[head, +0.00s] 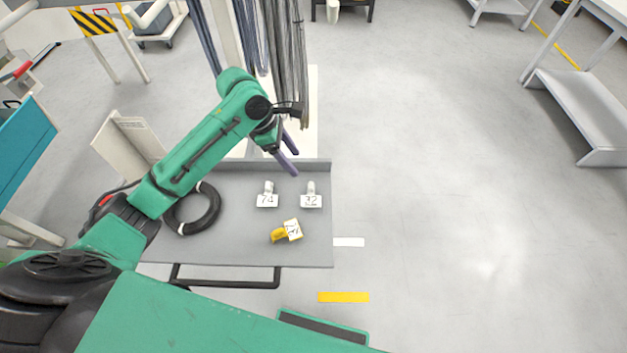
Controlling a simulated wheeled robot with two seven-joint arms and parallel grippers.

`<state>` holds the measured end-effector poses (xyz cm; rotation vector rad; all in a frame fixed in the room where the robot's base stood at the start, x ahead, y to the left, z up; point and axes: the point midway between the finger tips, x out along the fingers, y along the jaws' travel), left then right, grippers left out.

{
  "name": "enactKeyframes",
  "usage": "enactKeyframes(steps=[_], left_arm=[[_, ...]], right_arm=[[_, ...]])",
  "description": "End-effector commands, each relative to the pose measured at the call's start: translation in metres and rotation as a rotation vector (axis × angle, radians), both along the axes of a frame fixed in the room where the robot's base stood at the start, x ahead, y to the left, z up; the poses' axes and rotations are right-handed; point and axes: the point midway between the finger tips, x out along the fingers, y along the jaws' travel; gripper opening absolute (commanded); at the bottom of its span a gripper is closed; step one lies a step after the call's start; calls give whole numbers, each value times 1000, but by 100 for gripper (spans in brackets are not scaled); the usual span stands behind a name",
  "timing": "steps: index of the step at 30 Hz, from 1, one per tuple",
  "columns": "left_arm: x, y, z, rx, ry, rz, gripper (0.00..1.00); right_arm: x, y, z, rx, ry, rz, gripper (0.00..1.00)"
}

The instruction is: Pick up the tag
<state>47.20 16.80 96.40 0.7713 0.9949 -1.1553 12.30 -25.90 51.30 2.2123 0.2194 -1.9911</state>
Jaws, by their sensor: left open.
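Three tags lie on a grey cart top (240,250). One white tag reading 74 (267,200) and one white tag reading 32 (311,201) sit side by side, each with a pale clip behind it. A third tag with a yellow clip (287,231) lies tilted in front of them; its marking is too small to read. My left gripper (288,160) is open and empty, above the far edge of the cart top, behind the tags and touching none of them. My right gripper is not in view.
A black cable coil (193,209) lies on the cart top to the left, partly behind my left arm. Dark cables (290,60) hang behind the gripper. A cart handle (230,284) is at the front.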

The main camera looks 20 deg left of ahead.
Motion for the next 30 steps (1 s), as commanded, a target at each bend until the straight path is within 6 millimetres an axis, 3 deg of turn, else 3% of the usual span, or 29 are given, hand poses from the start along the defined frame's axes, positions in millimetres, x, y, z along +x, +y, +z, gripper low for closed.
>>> enactKeyframes(steps=[3,6,11,16,24,29,30], left_arm=[[2,-12,-29,0,4,-1,65],[5,-19,-47,-1,2,0,65],[6,-26,-66,0,2,0,65],[9,-36,-98,1,2,-2,65],[10,-38,-106,1,-1,-1,65],[10,-38,-106,1,-1,-1,4],[10,-38,-106,1,-1,-1,0]], right_arm=[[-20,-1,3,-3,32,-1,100],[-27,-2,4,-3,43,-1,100],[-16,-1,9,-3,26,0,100],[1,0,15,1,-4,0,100],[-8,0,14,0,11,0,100],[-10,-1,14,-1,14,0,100],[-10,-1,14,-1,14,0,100]])
